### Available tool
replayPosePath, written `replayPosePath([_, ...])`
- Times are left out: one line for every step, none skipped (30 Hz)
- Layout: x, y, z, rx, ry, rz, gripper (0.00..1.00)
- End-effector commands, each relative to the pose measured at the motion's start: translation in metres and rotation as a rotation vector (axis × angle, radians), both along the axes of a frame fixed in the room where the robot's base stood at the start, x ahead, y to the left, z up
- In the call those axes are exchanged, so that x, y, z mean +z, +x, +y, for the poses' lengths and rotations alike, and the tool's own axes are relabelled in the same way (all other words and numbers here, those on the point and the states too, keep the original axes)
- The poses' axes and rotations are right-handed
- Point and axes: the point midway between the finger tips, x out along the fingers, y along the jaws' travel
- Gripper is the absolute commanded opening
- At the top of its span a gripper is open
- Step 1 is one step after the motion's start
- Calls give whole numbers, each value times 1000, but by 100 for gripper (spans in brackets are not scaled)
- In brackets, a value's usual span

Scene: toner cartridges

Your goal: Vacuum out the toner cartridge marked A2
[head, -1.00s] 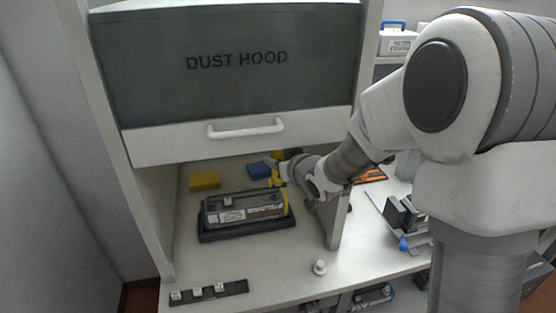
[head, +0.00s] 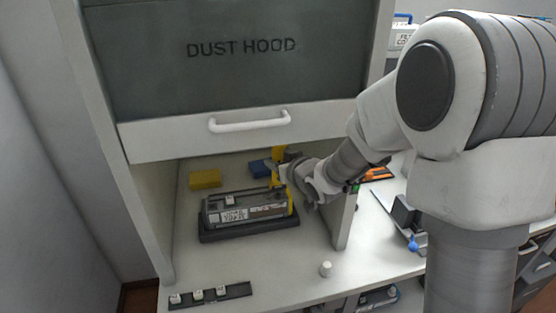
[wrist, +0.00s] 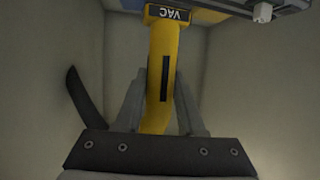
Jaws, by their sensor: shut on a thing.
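A dark grey toner cartridge (head: 225,212) with white labels lies in a black cradle (head: 250,231) on the floor of the dust hood. I cannot read its mark. My gripper (wrist: 158,105) is shut on a yellow vacuum nozzle (wrist: 160,65) marked VAC in the wrist view. In the head view the nozzle (head: 275,175) is at the right end of the cartridge, partly hidden by my arm; I cannot tell whether they touch. The cartridge's edge (wrist: 235,8) shows at the top of the wrist view.
The hood's sash (head: 250,137) with its white handle is raised above the cartridge. A yellow block (head: 205,179) and a blue block (head: 260,167) lie behind. A strip with several small white pieces (head: 210,295) and a white knob (head: 326,269) are in front.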

Motion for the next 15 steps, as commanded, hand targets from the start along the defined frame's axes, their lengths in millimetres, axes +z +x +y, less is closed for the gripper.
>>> replayPosePath([-8,0,0,0,0,0,0])
replayPosePath([-10,0,0,0,0,0,0])
replayPosePath([-12,0,0,0,0,0,0])
replayPosePath([-14,0,0,0,0,0,0])
replayPosePath([-15,0,0,0,0,0,0])
replayPosePath([-16,0,0,-1,0,0,0])
replayPosePath([-16,0,0,-1,0,0,0])
replayPosePath([-16,0,0,-1,0,0,0])
replayPosePath([-16,0,0,-1,0,0,0])
replayPosePath([-16,0,0,-1,-1,-1,0])
replayPosePath([-16,0,0,-1,-1,-1,0])
replayPosePath([-16,0,0,-1,-1,-1,0])
replayPosePath([-16,0,0,-1,-1,-1,0])
replayPosePath([-16,0,0,-1,-1,-1,0])
replayPosePath([-16,0,0,-1,-1,-1,0])
